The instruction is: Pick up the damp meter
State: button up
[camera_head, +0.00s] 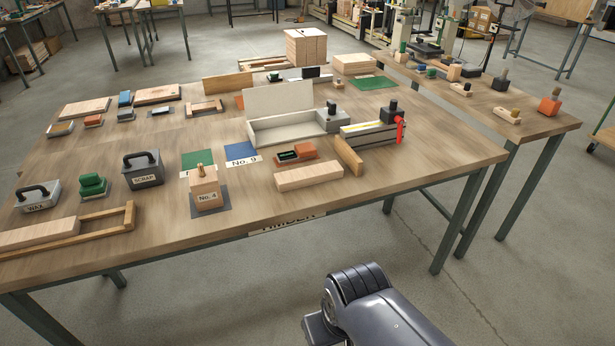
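A small red-brown block-like device with a dark, green-lit face (290,153) lies on the wooden table, in front of the open pale box. It looks most like the damp meter, but it is too small to be certain. It lies just behind a pale wood block (309,177) and to the right of the blue No. 9 mat (241,152). Part of my arm shows at the bottom, in front of the table and well apart from the device. My gripper is not in view.
The table (400,185) also holds a No. 4 wooden block (206,190), a scrap box (143,168), a wax box (38,196) and a clamp-like fixture with a red handle (375,133). An upright board (349,156) stands right of the device. Open floor lies in front.

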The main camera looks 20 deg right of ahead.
aim_at(305, 151)
jog(key=i+l+u, duration=0.25)
jog(key=i+l, duration=0.3)
jog(key=i+l+u, duration=0.3)
jog(key=i+l, duration=0.3)
